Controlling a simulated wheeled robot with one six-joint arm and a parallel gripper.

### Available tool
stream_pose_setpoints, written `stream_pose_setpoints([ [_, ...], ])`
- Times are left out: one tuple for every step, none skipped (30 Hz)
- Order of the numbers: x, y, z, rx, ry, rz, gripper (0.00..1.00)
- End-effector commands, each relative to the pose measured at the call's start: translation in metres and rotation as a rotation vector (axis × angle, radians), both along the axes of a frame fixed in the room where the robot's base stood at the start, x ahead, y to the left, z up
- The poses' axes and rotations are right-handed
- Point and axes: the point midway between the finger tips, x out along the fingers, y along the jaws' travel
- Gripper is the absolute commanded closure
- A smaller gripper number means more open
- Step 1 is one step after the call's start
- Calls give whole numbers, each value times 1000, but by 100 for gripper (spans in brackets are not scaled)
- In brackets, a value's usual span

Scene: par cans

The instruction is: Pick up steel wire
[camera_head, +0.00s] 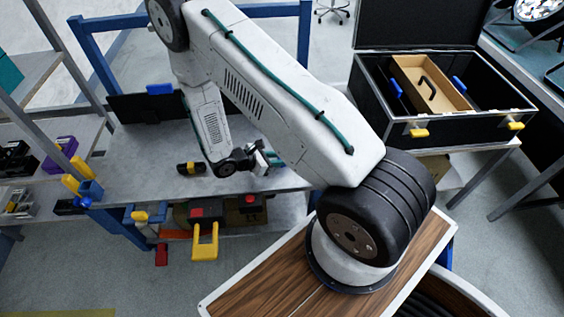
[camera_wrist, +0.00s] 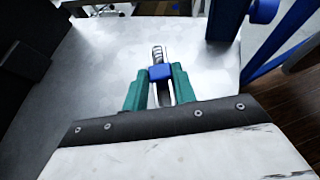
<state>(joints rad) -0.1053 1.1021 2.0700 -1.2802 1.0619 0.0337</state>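The steel wire (camera_wrist: 157,53) shows in the wrist view as a narrow silver, ribbed piece with a blue block (camera_wrist: 160,72) on it, over the grey metal tabletop. My gripper (camera_wrist: 160,75) has green fingers, one on each side of the blue block. The block fills the gap between them, and they look closed on it. In the head view my gripper (camera_head: 268,157) is low over the right part of the grey table (camera_head: 140,155), and the wire is hard to make out there. I cannot tell whether the wire touches the tabletop.
A yellow-and-black item (camera_head: 190,168) lies on the table left of my gripper. A black panel (camera_head: 135,107) with a blue grip stands at the back. An open black case (camera_head: 470,125) is at the right. Shelves (camera_head: 45,160) with small items are at the left.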

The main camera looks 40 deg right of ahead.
Motion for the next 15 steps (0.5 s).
stream_pose_setpoints([
  [0, 0, 0, 0, 0, 0, 92],
  [0, 0, 0, 0, 0, 0, 96],
  [0, 0, 0, 0, 0, 0, 96],
  [0, 0, 0, 0, 0, 0, 96],
  [0, 0, 0, 0, 0, 0, 96],
  [0, 0, 0, 0, 0, 0, 96],
  [0, 0, 0, 0, 0, 0, 96],
  [0, 0, 0, 0, 0, 0, 96],
  [0, 0, 0, 0, 0, 0, 96],
  [0, 0, 0, 0, 0, 0, 96],
  [0, 0, 0, 0, 0, 0, 96],
  [0, 0, 1, 0, 0, 0, 96],
  [0, 0, 2, 0, 0, 0, 96],
  [0, 0, 4, 0, 0, 0, 96],
  [0, 0, 6, 1, -2, 0, 96],
])
